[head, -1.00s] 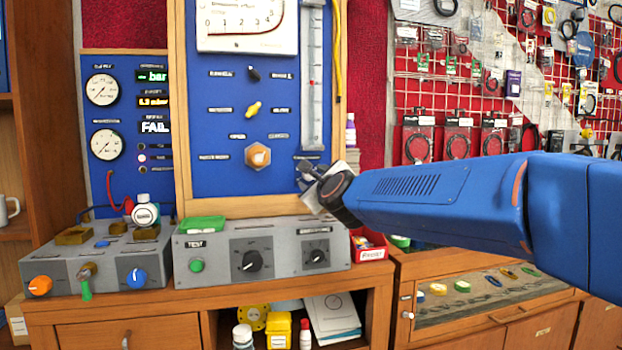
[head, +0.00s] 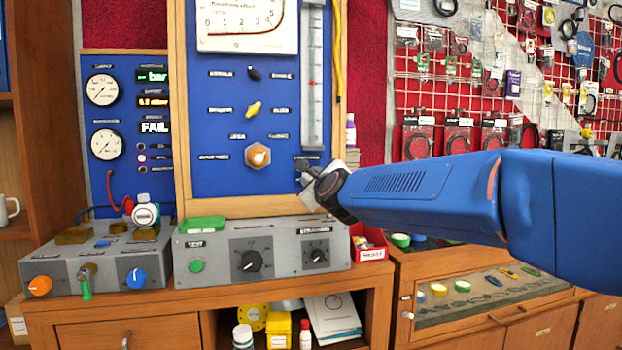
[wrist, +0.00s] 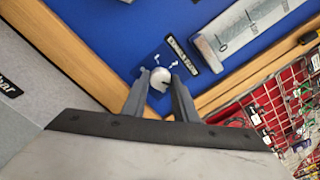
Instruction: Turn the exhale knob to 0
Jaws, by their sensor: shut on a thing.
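A small pale round knob (wrist: 160,79) sits on the blue panel, beside a black label (wrist: 181,54) that is too blurred to read for certain. I take it to be the exhale knob. My gripper (wrist: 160,92) has one finger on each side of this knob and is shut on it. In the head view, my gripper (head: 308,172) is at the lower right of the blue panel (head: 215,175), and it hides the knob there. The knob's scale marks are small, and I cannot tell its setting.
A grey test box (head: 210,268) stands on the bench below. A red bin (head: 369,254) is beside it. Hanging packets fill the right wall.

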